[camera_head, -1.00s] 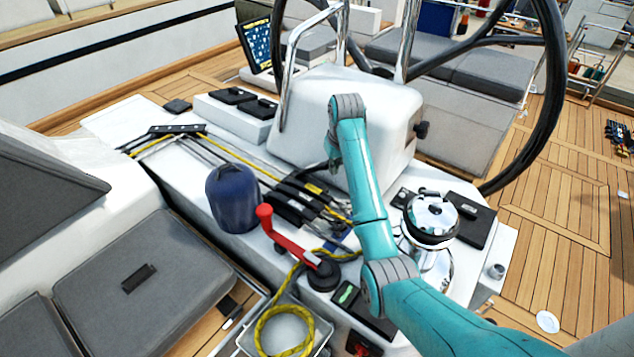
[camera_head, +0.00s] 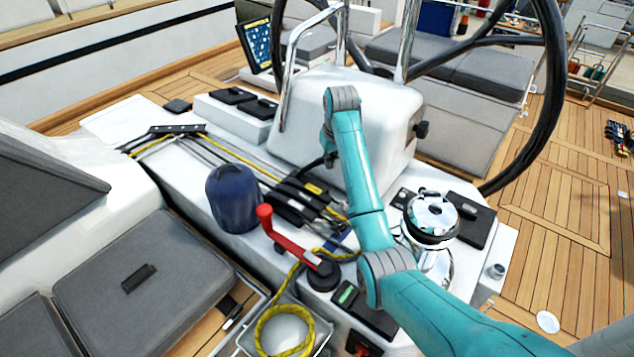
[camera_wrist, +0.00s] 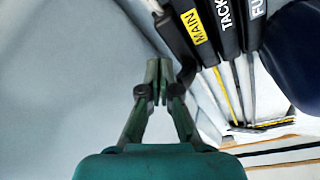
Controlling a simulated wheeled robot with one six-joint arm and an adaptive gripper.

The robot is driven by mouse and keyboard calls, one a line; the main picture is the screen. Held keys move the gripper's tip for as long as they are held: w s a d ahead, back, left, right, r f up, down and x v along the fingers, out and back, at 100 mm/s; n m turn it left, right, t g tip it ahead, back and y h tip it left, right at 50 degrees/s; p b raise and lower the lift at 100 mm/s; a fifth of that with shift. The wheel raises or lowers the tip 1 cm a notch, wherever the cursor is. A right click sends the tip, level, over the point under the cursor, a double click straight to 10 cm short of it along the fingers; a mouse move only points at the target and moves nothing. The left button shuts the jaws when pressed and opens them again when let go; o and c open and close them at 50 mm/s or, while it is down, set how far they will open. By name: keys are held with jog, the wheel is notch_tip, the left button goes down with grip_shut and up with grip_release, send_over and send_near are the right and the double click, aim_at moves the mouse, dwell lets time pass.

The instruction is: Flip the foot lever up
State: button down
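The bank of black clutch levers (camera_head: 303,198) sits on the white console in the head view. In the wrist view three levers carry labels: MAIN (camera_wrist: 195,27), TACK (camera_wrist: 227,15) and a partly cut-off FU (camera_wrist: 254,8). Another black lever (camera_wrist: 167,30) lies left of MAIN, its label not visible; I cannot read "foot" anywhere. My gripper (camera_wrist: 157,85) has its fingertips together, close to the lower end of that unlabelled lever. I cannot tell whether they touch it, and nothing shows between them. In the head view my gripper (camera_head: 328,150) is partly hidden by my arm.
The white wheel pedestal (camera_head: 300,105) stands close behind the levers. A blue-covered winch (camera_head: 234,198) is to their left, a red winch handle (camera_head: 285,240) in front, and a chrome winch (camera_head: 432,215) to the right. Lines run under the levers.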

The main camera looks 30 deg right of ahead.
jog(key=shift+w+a+r, duration=0.3)
jog(key=shift+w+r, duration=0.25)
jog(key=shift+w, duration=0.35)
jog(key=shift+w+a+r, duration=0.3)
jog(key=shift+w+r, duration=0.2)
jog(key=shift+w, duration=0.3)
jog(key=shift+s, duration=0.1)
jog(key=shift+s+d, duration=0.35)
jog(key=shift+s, duration=0.55)
jog(key=shift+s+d, duration=0.3)
jog(key=shift+s, duration=0.6)
